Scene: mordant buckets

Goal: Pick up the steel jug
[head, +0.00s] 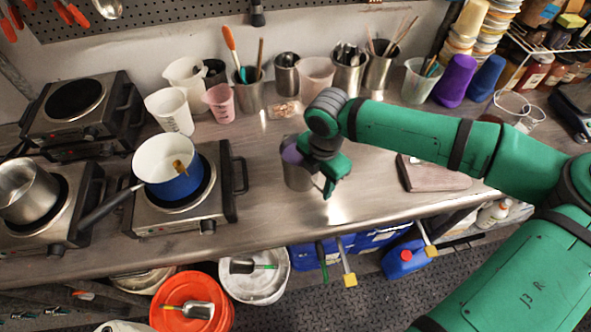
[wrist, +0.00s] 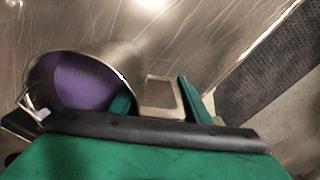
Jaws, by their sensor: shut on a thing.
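The steel jug (head: 297,181) is at the middle of the workbench in the head view, upright or nearly so, with purple showing inside its mouth. In the wrist view the jug (wrist: 125,62) shows its round rim, purple interior and flat handle. My gripper (head: 328,178) is at the jug's right side, its green fingers pointing down. In the wrist view the gripper (wrist: 158,98) has a green finger on each side of the handle and is shut on it. I cannot tell whether the jug's base touches the bench.
A blue pot (head: 172,187) stands on a hot plate to the left. Beakers and tool cups line the back, including a pink beaker (head: 220,103). A brown block (head: 433,175) lies right of the jug. The bench (head: 270,222) is clear in front, above floor buckets.

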